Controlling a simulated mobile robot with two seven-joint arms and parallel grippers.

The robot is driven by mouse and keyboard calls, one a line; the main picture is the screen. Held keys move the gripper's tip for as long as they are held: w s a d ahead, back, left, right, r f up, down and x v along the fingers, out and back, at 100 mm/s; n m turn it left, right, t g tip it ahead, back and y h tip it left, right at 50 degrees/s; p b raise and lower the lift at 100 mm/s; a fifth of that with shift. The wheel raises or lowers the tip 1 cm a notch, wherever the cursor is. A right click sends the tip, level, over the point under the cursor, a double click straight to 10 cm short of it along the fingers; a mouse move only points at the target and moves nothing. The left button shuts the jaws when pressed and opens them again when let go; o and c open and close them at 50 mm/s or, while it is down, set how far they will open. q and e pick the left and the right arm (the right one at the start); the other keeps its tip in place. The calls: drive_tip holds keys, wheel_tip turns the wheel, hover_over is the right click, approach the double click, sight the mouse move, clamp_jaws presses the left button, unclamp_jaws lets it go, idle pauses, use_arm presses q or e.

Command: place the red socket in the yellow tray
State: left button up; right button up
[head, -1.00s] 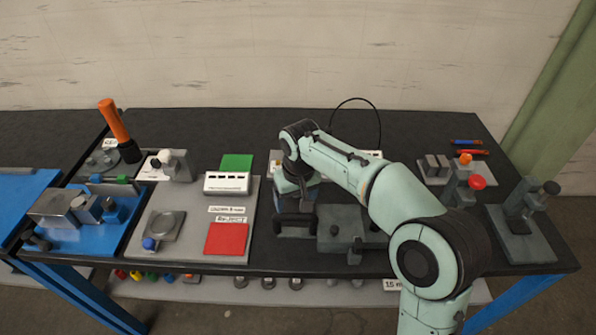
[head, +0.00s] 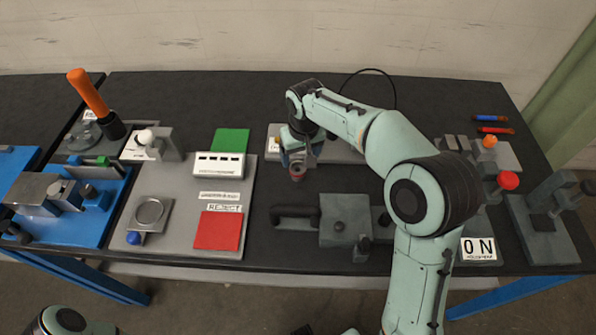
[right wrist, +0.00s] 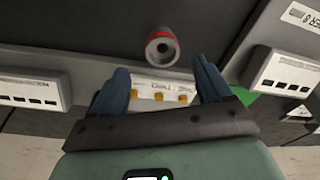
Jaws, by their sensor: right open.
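The red socket is a short grey cylinder with a dark hole and a red band. It shows in the right wrist view (right wrist: 162,47) just beyond my right fingertips, and in the head view (head: 298,174) directly below the gripper. My right gripper (right wrist: 160,78) is open, with its two blue-grey fingers apart and nothing between them. It also shows in the head view (head: 299,157), pointing down over the black table. I cannot make out a yellow tray in either view. My left gripper is not in view.
A red square (head: 218,231) and a green square (head: 231,140) lie on the grey board to the left. A white slotted box (head: 217,166) stands between them. A grey vise-like block (head: 345,221) sits nearer me. A light grey fixture (head: 340,150) lies behind the gripper.

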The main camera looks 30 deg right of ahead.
sight(298, 168)
drive_tip(key=shift+w+d+f, duration=0.1)
drive_tip(key=shift+w+f, duration=0.1)
drive_tip(key=shift+f, duration=0.6)
drive_tip(key=f, duration=0.4)
drive_tip(key=shift+a+f, duration=0.15)
drive_tip(key=shift+a, duration=0.1)
drive_tip(key=shift+w+f, duration=0.15)
drive_tip(key=shift+f, duration=0.3)
drive_tip(key=c, duration=1.3)
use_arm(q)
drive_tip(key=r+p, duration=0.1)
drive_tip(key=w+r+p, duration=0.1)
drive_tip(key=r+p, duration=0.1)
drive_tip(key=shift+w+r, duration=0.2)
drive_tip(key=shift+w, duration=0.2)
use_arm(e)
wheel_tip(298, 168, up, 20)
